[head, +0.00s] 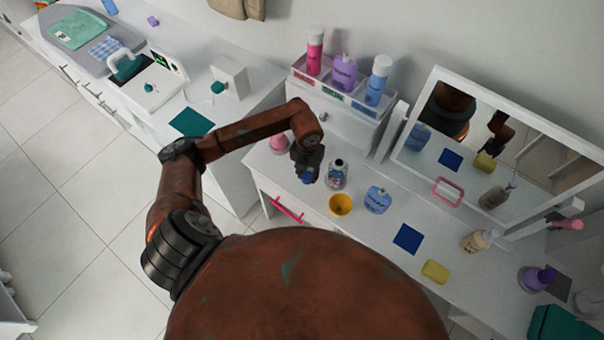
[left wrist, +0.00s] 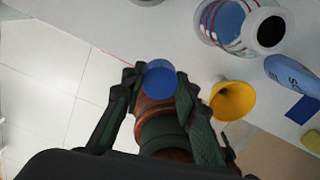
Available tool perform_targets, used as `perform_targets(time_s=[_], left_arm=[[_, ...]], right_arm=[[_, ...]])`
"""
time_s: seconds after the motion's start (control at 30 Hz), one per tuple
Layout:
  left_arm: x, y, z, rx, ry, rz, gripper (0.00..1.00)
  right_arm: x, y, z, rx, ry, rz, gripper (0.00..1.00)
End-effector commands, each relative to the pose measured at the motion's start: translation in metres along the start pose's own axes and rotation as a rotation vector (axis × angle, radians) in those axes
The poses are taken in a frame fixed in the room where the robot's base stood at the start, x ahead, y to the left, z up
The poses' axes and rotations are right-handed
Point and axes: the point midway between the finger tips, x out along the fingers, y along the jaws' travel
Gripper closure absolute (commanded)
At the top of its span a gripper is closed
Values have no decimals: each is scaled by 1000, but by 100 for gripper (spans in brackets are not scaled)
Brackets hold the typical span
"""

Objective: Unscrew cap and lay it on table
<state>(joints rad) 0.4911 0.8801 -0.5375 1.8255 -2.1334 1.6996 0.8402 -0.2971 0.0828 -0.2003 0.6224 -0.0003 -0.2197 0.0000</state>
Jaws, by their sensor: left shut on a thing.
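My left gripper (head: 306,168) hangs over the white table's front edge area, with its fingers pointing down. It is shut on a small round blue cap (head: 307,178). In the left wrist view the cap (left wrist: 160,80) sits between the two fingertips (left wrist: 159,76). A clear bottle with red and blue markings (head: 337,174) stands on the table just right of the gripper. In the left wrist view the bottle (left wrist: 237,25) shows a white neck with a dark open mouth. The cap is apart from the bottle. My right gripper does not show.
A blue square (head: 408,238) and a yellow block (head: 435,271) lie further right. A drawer unit (head: 335,116) and a mirror (head: 478,148) stand behind. A pink item (head: 279,143) is left.

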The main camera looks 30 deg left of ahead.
Motion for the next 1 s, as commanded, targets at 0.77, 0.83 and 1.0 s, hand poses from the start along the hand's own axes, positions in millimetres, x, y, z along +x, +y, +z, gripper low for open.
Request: perform_targets(time_s=[0.77,0.83,1.0], left_arm=[[32,16,-4,-625,5,17,100],[37,16,-4,-624,6,17,100],[50,16,-4,-623,6,18,100]], right_arm=[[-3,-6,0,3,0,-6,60],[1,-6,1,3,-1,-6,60],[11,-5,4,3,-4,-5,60]])
